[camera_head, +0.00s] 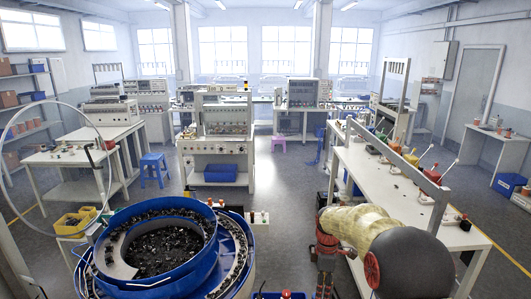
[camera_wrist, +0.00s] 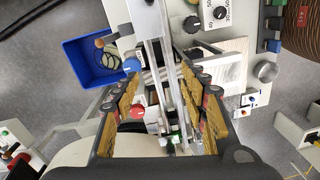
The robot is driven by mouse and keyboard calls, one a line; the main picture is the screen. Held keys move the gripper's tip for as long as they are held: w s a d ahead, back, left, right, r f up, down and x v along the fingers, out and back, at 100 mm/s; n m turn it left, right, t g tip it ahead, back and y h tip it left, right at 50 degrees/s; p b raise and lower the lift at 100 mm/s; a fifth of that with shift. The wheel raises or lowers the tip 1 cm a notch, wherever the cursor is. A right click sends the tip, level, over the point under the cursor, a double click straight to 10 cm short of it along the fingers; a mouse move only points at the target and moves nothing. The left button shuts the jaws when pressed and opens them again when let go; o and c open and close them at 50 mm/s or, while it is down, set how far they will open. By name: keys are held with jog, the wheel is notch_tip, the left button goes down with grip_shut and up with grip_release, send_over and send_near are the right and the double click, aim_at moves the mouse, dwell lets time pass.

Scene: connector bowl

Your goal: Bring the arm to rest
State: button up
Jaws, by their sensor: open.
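My arm reaches in from the lower right of the head view, with a gold sleeve and a dark round joint. My gripper (camera_head: 326,272) hangs at its end, left of the long white table and right of the blue bowl feeder (camera_head: 125,285). In the wrist view my gripper (camera_wrist: 165,100) has its two gold-padded fingers spread apart. I see nothing held between them; pale rails and small parts show beyond the gap.
The feeder, full of black parts, fills the lower left. A blue bin (camera_wrist: 75,72) and a dial panel (camera_wrist: 215,18) show in the wrist view. Open floor (camera_head: 285,190) lies in the middle.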

jog(key=s+r+m+t+b, duration=0.3)
jog(key=s+m+b, duration=0.3)
jog(key=s, duration=1.2)
jog(key=s+r+m+t+b, duration=0.3)
jog(key=s+m+b, duration=0.4)
jog(key=s, duration=1.1)
jog(key=r+m, duration=0.1)
jog(key=m, duration=0.2)
